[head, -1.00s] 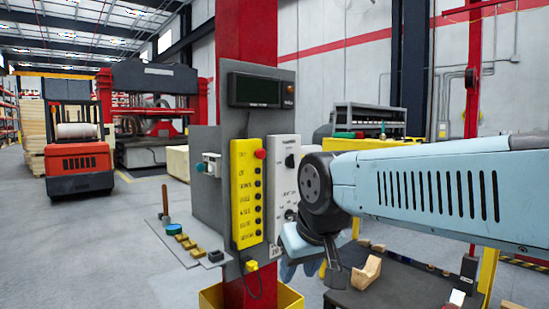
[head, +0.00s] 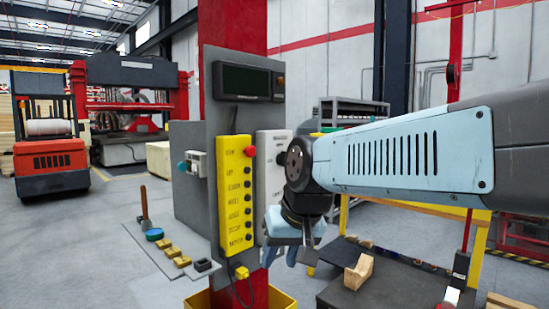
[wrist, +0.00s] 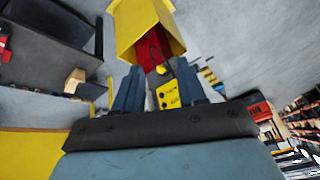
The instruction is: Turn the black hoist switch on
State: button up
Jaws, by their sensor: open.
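The control board on the red column carries a yellow push-button panel (head: 236,195) and, to its right, a light grey switch panel (head: 271,160). My arm covers most of the grey panel, so no black switch shows on it now. My gripper (head: 285,252) points downward in front of the board's lower right, and its fingers are small and partly hidden. In the wrist view, the two blue-grey fingers (wrist: 159,88) stand apart with nothing held. The lower end of the yellow panel (wrist: 168,95) shows beyond the gap between them.
A yellow bin (head: 200,299) is around the column's foot. A grey ledge (head: 135,235) at left holds a handled tool and small blocks. A dark table with a wooden block (head: 358,271) is at lower right. An orange forklift (head: 48,160) is far left, with open floor before it.

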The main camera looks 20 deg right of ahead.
jog(key=w+r+m+y, duration=0.3)
jog(key=w+m+y, duration=0.1)
jog(key=w+m, duration=0.55)
jog(key=m+t+y, duration=0.1)
jog(key=m+t, duration=1.1)
jog(key=m, duration=0.9)
send_near(286, 156)
jog(key=x, duration=0.8)
jog(key=shift+w, duration=0.3)
jog(key=shift+c, duration=0.4)
grip_shut()
